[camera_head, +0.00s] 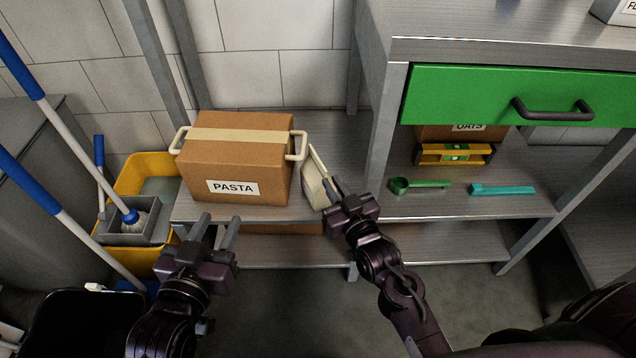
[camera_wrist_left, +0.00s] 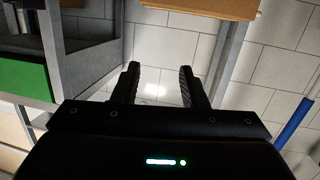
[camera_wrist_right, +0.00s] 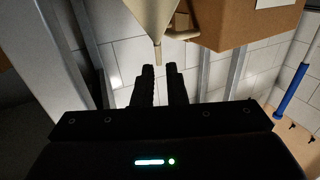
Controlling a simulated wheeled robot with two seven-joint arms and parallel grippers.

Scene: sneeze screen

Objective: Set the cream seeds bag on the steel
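The cream seeds bag (camera_head: 314,182) stands tilted against the right side of the pasta box on the steel shelf (camera_head: 360,207), or just above it; I cannot tell which. Its label is not in view. My right gripper (camera_head: 333,184) is at the bag's right side, fingertips at its edge. In the right wrist view the bag (camera_wrist_right: 152,14) tapers to a thin edge that ends at the fingertips (camera_wrist_right: 159,70). The fingers there are close together with a narrow gap; a firm hold is not clear. My left gripper (camera_head: 216,228) is open and empty in front of the shelf.
The pasta box (camera_head: 236,160) with cream handles fills the shelf's left part. A green scoop (camera_head: 420,186), a teal tool (camera_head: 502,190) and a yellow-black level (camera_head: 456,153) lie to the right, under a green drawer (camera_head: 510,98). A yellow mop bucket (camera_head: 150,172) stands left.

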